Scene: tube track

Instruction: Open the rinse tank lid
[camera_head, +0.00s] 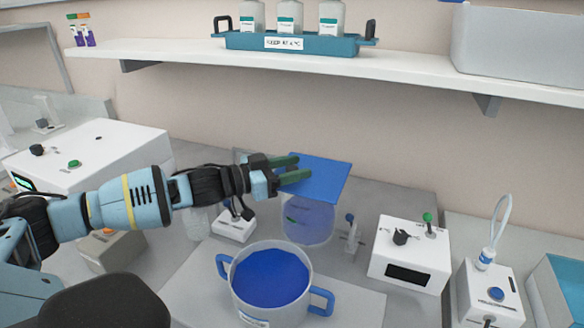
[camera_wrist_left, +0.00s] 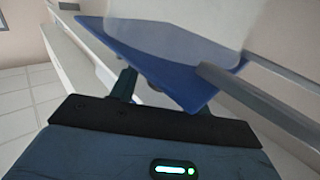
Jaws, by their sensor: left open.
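A flat blue lid (camera_head: 322,182) shows above a clear bluish tank (camera_head: 308,224) near the back of the bench. I cannot tell whether the lid rests on the tank or is raised. My left gripper (camera_head: 297,168) is open, with its two green fingers at the lid's left side, overlapping it in the head view. In the left wrist view, the blue lid (camera_wrist_left: 165,48) lies just past and between the spread fingers of the gripper (camera_wrist_left: 168,75). I cannot tell whether they touch it. My right gripper is not in view.
A pot with blue contents (camera_head: 239,292) stands in front of the tank. A white control box (camera_head: 411,260) and a pump-like unit (camera_head: 492,295) stand at right. A shelf (camera_head: 170,50) holding a teal bottle tray (camera_head: 240,41) hangs above.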

